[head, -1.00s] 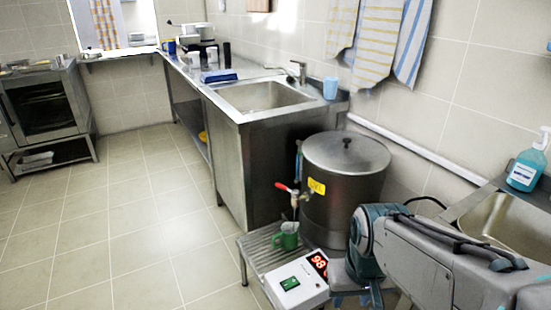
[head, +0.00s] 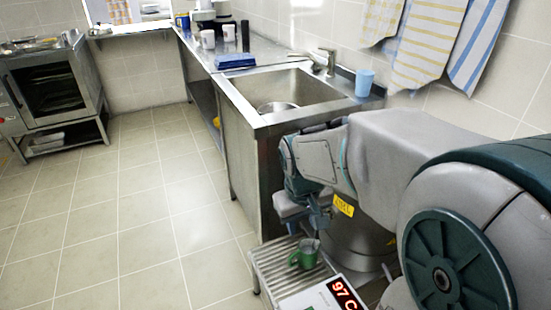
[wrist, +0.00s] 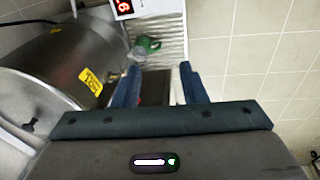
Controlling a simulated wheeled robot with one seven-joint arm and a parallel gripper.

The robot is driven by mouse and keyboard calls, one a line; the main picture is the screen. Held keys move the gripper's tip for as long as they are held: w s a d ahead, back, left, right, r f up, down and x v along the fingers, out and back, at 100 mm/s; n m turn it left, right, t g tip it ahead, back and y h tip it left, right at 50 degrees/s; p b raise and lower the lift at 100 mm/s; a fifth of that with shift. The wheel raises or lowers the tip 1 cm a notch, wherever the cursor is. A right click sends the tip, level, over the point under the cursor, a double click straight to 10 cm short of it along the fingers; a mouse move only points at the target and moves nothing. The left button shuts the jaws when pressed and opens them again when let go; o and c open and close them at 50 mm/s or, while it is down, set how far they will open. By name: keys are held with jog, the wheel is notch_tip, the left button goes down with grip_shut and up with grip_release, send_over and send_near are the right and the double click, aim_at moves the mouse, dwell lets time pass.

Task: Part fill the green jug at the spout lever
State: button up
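The green jug (head: 303,254) stands upright on a slatted metal stand (head: 262,272), below the front of the steel stockpot (head: 352,240). The jug also shows in the wrist view (wrist: 150,44), beyond my fingertips, with the pot (wrist: 55,65) to the left. My gripper (head: 317,222) is above and slightly right of the jug, apart from it. In the wrist view its two blue fingers (wrist: 160,84) are spread with nothing held between them. My arm covers most of the pot and hides the red spout lever in the head view; I cannot make the lever out in the wrist view.
A box with a red display reading about 97 C (head: 335,294) sits beside the jug on the stand. A steel sink counter (head: 275,125) is behind, with a blue cup (head: 364,83) on it. The tiled floor (head: 150,220) at left is clear.

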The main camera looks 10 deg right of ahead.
jog(key=w+d+f+n+h+p, duration=0.15)
jog(key=w+p, duration=0.25)
jog(key=w, duration=0.6)
jog(key=w+d+n+y+p, duration=0.1)
jog(key=w+d+n+p, duration=0.2)
jog(key=w, duration=0.6)
jog(key=shift+n, duration=0.35)
jog(key=w+d+f+p, duration=0.1)
jog(key=w+f, duration=0.1)
jog(key=f, duration=0.4)
jog(key=w+d+f+p, duration=0.2)
jog(key=w+f, duration=0.1)
jog(key=f, duration=0.3)
jog(key=w+d+f+p, duration=0.1)
jog(key=w+d+f, duration=0.1)
jog(key=f, duration=0.4)
jog(key=shift+w+f, duration=0.4)
jog(key=shift+d, duration=0.1)
grip_shut()
